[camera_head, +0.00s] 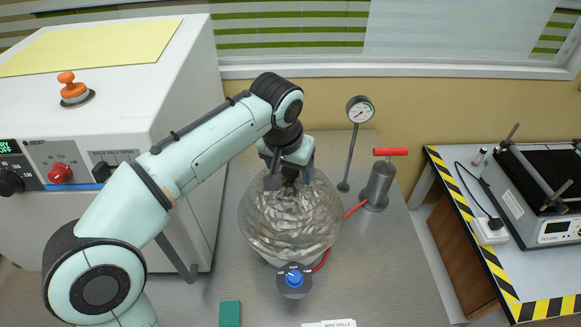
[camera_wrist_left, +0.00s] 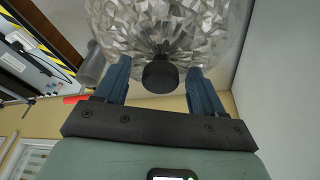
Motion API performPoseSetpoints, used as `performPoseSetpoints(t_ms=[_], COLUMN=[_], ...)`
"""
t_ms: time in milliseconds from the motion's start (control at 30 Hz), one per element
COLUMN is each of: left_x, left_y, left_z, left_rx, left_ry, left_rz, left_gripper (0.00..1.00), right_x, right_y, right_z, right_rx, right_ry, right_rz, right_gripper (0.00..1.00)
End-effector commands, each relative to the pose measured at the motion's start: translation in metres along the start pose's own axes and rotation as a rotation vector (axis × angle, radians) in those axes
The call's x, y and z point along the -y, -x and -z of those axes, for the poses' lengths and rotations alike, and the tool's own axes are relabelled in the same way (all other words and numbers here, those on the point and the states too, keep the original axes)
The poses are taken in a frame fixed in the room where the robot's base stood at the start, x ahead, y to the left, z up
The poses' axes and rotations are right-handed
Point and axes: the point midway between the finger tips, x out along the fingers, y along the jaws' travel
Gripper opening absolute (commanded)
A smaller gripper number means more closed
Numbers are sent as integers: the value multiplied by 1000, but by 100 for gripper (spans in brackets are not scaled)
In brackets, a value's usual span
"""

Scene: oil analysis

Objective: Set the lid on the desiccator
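The desiccator is a clear, faceted glass vessel (camera_head: 290,225) on the steel bench, and its domed top faces up. I cannot make out the seam between lid and base, so I cannot tell how the lid is seated. In the left wrist view the glass lid (camera_wrist_left: 165,30) fills the top, with a black knob (camera_wrist_left: 160,76) at its centre. My left gripper (camera_head: 289,180) is directly above the dome. Its fingers (camera_wrist_left: 161,88) are open on both sides of the knob, with a gap on each side. The gripper hides the knob in the head view. My right gripper is not in view.
A blue-knobbed valve (camera_head: 294,281) is in front of the vessel. A red hose runs to a metal pump (camera_head: 378,186) with a red handle, beside a gauge (camera_head: 359,110) on a stand. A white oven (camera_head: 110,90) is at left. A green block (camera_head: 230,314) lies in front.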

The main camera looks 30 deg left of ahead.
Motion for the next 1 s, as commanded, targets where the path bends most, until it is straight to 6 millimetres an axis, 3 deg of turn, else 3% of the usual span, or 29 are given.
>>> performPoseSetpoints(t_ms=[267, 700, 1000], left_x=[0, 0, 0], left_y=[8, 103, 133], left_z=[0, 2, 1], left_rx=[3, -4, -1], left_ry=[-1, 0, 0], left_rz=[1, -1, 0], left_gripper=[69, 69, 69], right_x=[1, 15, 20], right_y=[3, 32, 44], right_z=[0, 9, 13], right_rx=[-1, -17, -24], right_ry=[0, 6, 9], right_rz=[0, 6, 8], right_gripper=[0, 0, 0])
